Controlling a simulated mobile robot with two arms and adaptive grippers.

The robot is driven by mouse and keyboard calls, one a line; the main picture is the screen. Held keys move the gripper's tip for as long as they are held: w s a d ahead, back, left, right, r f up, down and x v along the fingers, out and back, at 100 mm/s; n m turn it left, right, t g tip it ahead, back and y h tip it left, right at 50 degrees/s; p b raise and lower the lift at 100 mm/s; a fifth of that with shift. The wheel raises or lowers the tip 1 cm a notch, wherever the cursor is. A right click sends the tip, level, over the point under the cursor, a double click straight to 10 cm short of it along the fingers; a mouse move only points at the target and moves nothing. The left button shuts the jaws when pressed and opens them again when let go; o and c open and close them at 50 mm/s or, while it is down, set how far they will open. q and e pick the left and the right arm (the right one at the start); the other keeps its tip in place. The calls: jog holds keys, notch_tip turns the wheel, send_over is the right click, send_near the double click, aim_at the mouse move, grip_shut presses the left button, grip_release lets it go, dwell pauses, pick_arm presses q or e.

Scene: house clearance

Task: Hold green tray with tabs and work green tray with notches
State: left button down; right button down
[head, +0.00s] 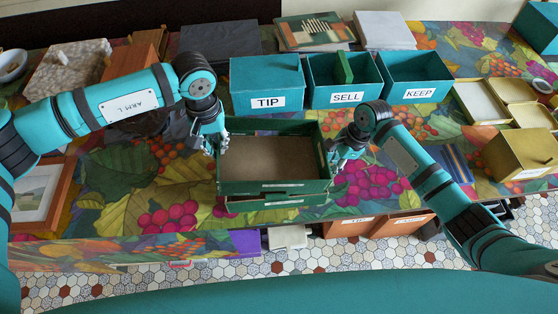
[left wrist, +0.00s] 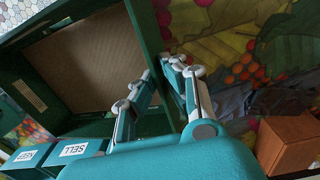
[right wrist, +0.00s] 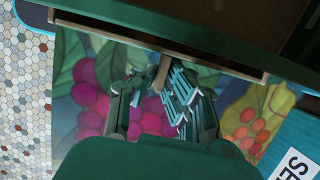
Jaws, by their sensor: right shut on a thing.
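Two green trays are stacked on the table in the head view. The upper one (head: 275,187), with a bare brown floor, I take as the tray with notches. Below it shows the front of the other (head: 275,203), which I take as the tray with tabs. My left gripper (head: 219,144) is at the upper tray's left wall. In the left wrist view its open fingers (left wrist: 162,80) stand on both sides of the wall. My right gripper (head: 345,154) is at the right side. In the right wrist view its fingers (right wrist: 158,92) close on a brownish piece below a rim.
Teal bins marked TIP (head: 266,80), SELL (head: 325,92) and KEEP (head: 420,92) stand behind the trays; SELL holds a green piece. Yellow boxes (head: 521,157) are at right. A framed picture (head: 42,195) lies at left. Patterned cloth is free in front.

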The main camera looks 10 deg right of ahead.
pick_arm(q)
jog(key=shift+r, duration=2.5)
jog(key=c, duration=2)
grip_release()
grip_shut()
pick_arm(e)
jog(key=c, duration=1.1)
grip_release()
pick_arm(q)
notch_tip(320, 180, up, 12)
jog(key=p, duration=1.2)
pick_arm(e)
jog(key=v, duration=0.9)
